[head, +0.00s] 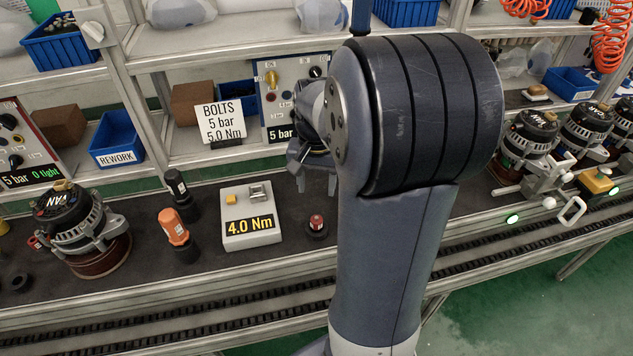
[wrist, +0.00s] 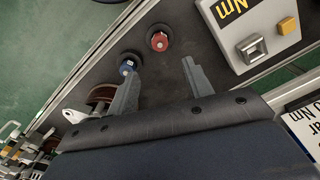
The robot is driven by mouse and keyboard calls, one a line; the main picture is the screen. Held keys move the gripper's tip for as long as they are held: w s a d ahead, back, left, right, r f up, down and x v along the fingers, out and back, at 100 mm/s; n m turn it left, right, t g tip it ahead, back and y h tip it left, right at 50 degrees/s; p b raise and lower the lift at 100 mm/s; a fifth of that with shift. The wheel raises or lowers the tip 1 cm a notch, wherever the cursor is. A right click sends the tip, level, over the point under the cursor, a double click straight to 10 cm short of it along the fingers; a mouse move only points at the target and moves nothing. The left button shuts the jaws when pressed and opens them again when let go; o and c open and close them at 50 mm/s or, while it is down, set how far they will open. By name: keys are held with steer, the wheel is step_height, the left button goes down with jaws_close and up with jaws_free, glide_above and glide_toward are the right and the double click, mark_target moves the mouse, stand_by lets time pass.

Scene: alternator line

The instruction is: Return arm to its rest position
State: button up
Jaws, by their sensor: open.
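My gripper (head: 315,181) hangs above the dark bench top, partly hidden behind my own arm in the head view. In the wrist view its two fingers (wrist: 158,80) stand apart, with only dark bench surface between them. A red-topped piece on a round dark base (head: 316,225) stands in front of the gripper on the bench. It also shows in the wrist view (wrist: 158,40), beyond the fingertips. A blue-topped piece (wrist: 127,64) stands close to one finger in the wrist view; I cannot tell whether they touch. My arm hides it in the head view.
A grey box reading 4.0 Nm (head: 251,216), an orange-and-black tool (head: 176,236) and an alternator (head: 84,228) stand to the left. A BOLTS sign (head: 220,122) and a gauge panel (head: 285,90) stand behind. Several alternators (head: 531,137) are at the right.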

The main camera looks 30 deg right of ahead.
mark_target(316, 218)
steer(key=shift+f, duration=0.1)
step_height(316, 218, down, 13)
steer(key=shift+r+b, duration=0.1)
steer(key=shift+b, duration=0.4)
step_height(316, 218, up, 3)
steer(key=shift+f, duration=0.15)
steer(key=shift+r, duration=0.65)
steer(key=shift+f, duration=0.1)
